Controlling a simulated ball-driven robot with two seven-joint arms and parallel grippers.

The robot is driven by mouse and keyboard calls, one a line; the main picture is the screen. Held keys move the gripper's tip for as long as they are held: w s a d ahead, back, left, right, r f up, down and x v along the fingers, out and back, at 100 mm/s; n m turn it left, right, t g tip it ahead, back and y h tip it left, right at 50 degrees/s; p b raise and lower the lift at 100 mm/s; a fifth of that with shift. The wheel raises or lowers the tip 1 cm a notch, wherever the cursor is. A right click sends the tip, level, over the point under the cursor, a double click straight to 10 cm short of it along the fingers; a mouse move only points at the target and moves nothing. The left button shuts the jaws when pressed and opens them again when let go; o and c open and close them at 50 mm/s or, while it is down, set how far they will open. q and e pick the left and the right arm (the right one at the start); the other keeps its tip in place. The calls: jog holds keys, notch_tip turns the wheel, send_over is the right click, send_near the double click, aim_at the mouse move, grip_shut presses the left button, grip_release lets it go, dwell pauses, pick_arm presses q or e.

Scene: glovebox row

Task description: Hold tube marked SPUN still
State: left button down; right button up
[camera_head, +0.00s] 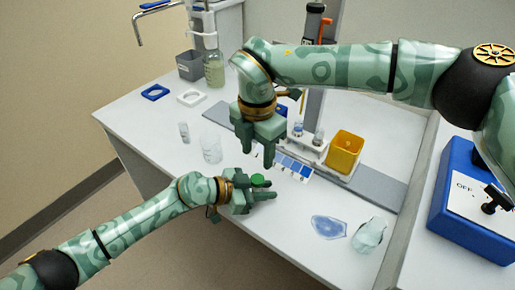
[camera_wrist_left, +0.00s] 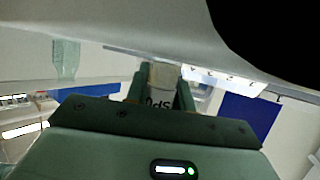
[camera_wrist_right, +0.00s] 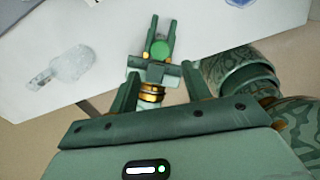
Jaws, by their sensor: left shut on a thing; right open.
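The tube shows its green cap (camera_head: 259,180) in the head view, between the fingers of my left gripper (camera_head: 262,191). In the left wrist view the tube (camera_wrist_left: 161,76) stands between the two fingertips, with dark letters reading "SP" partly visible; the rest of the marking is hidden. My left gripper is shut on it above the table's front part. My right gripper (camera_head: 258,152) is open and points down, just behind and above the cap. In the right wrist view the green cap (camera_wrist_right: 159,49) lies ahead of its open, empty fingers, apart from them.
A clear beaker (camera_head: 211,149) and a small glass (camera_head: 184,132) stand left of the grippers. A yellow bin (camera_head: 344,153) stands behind right. A bluish flat piece (camera_head: 329,227) and a clear crumpled item (camera_head: 369,236) lie front right. A blue control box (camera_head: 470,214) is far right.

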aim_at(258, 178)
jog(key=m, duration=0.6)
jog(key=shift+m, duration=0.5)
jog(key=shift+f, duration=0.25)
notch_tip(258, 178, down, 8)
jog(key=shift+r, duration=0.2)
jog(key=c, duration=1)
jog(key=n, duration=0.6)
jog(key=shift+r, duration=0.1)
